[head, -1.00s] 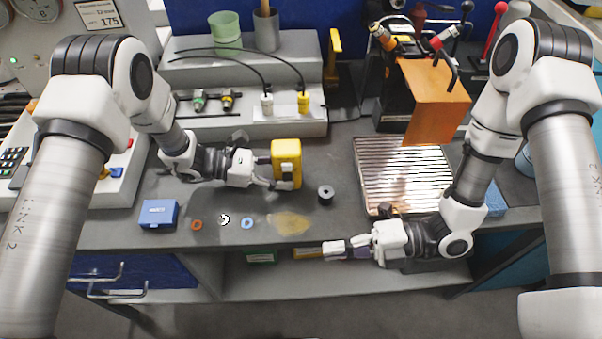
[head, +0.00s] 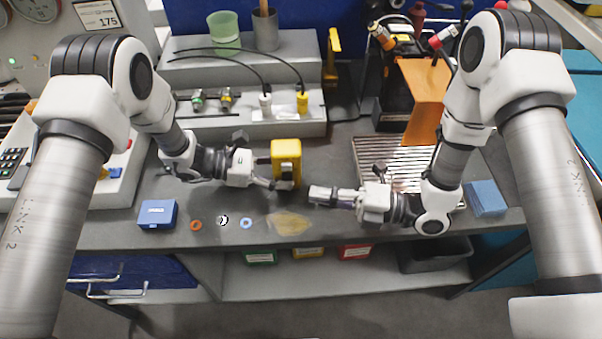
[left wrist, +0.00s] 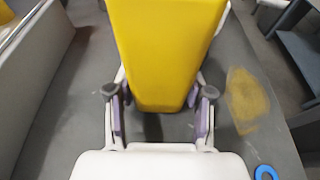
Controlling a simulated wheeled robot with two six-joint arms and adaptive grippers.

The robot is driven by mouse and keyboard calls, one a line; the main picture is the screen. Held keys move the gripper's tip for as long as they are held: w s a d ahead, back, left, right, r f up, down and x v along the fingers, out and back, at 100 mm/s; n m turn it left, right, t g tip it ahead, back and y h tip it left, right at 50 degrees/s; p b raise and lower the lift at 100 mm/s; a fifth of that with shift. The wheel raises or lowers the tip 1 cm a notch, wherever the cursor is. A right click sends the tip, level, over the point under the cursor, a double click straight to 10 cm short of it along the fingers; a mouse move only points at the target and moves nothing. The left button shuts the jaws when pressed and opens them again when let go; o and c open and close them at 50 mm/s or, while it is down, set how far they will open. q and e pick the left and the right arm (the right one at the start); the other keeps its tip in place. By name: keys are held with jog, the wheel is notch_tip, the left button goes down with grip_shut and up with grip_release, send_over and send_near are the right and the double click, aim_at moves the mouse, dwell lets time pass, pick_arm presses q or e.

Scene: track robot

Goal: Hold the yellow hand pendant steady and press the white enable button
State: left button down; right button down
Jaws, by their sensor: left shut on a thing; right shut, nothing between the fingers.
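The yellow hand pendant (head: 286,151) stands upright on the bench in the head view. My left gripper (head: 279,180) is shut on its lower part, coming in from the left. In the left wrist view the yellow pendant (left wrist: 165,45) sits between the two fingers (left wrist: 158,115) of my left gripper. My right gripper (head: 316,195) is shut and empty. Its tip points left, a short way right of the pendant and apart from it.
A blue box (head: 157,214), an orange ring (head: 196,225) and a blue ring (head: 246,223) lie near the front edge. A yellow stain (head: 289,224) marks the bench. A ribbed metal plate (head: 366,155) lies under my right arm. Connectors with black cables (head: 266,104) stand behind.

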aim_at(287, 167)
jog(key=x, duration=0.4)
jog(key=shift+s, duration=0.1)
jog(key=w, duration=0.3)
jog(key=shift+w+d, duration=0.1)
jog(key=shift+w, duration=0.25)
pick_arm(q)
jog(key=shift+d, duration=0.1)
pick_arm(e)
jog(key=shift+w, duration=0.2)
